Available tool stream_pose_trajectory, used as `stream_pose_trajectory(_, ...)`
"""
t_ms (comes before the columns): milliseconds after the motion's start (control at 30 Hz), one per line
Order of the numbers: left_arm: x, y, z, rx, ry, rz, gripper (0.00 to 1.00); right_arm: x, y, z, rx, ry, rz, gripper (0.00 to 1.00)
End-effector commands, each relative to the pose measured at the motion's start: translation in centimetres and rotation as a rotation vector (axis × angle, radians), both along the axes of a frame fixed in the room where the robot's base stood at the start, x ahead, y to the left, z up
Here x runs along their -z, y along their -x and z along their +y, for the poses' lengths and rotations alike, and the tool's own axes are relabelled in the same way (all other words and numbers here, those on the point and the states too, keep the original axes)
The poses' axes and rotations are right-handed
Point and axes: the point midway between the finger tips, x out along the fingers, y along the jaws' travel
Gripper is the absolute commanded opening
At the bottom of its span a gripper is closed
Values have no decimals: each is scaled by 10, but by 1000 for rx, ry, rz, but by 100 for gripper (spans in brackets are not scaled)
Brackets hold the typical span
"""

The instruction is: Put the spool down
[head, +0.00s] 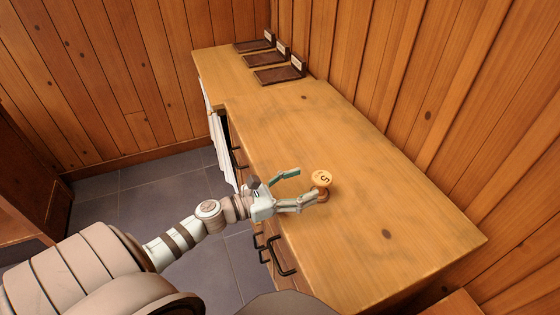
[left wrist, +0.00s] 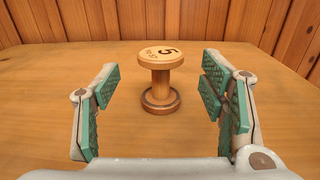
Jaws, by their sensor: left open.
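The wooden spool (head: 322,180) stands upright on the wooden counter (head: 380,210), with a dark "5" on its top disc. In the left wrist view the spool (left wrist: 160,75) stands ahead of the finger pads, midway across the picture, with its lower flange on the wood. My left gripper (head: 308,187) is open, its fingers apart and level above the counter. In the left wrist view my left gripper (left wrist: 160,100) has green pads on both sides and nothing between them touches the spool. My right gripper is not in view.
Several dark trays or plates (head: 279,75) with small upright labels stand at the counter's far end. Dark drawer handles (head: 283,262) stick out at the counter's front. A wood-panelled wall (head: 440,110) runs along the back. The counter around the spool is clear.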

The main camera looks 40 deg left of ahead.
Motion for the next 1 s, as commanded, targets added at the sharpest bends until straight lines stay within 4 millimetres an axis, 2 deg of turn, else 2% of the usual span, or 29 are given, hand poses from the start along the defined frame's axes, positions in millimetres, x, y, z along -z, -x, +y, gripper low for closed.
stream_pose_trajectory(33, 8, 12, 5, 5, -5, 7, 65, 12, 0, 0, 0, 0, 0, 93)
stream_pose_trajectory(233, 3, 41, 20, 3, -3, 8, 65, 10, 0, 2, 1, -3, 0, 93)
stream_pose_trajectory(300, -1, 52, 26, 5, -1, 12, 65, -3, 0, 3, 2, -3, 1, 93)
stream_pose_trajectory(400, -1, 62, 32, 3, 0, 8, 65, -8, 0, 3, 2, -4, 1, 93)
stream_pose_trajectory(1000, 1, 65, 34, 0, 0, 2, 65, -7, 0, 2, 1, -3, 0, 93)
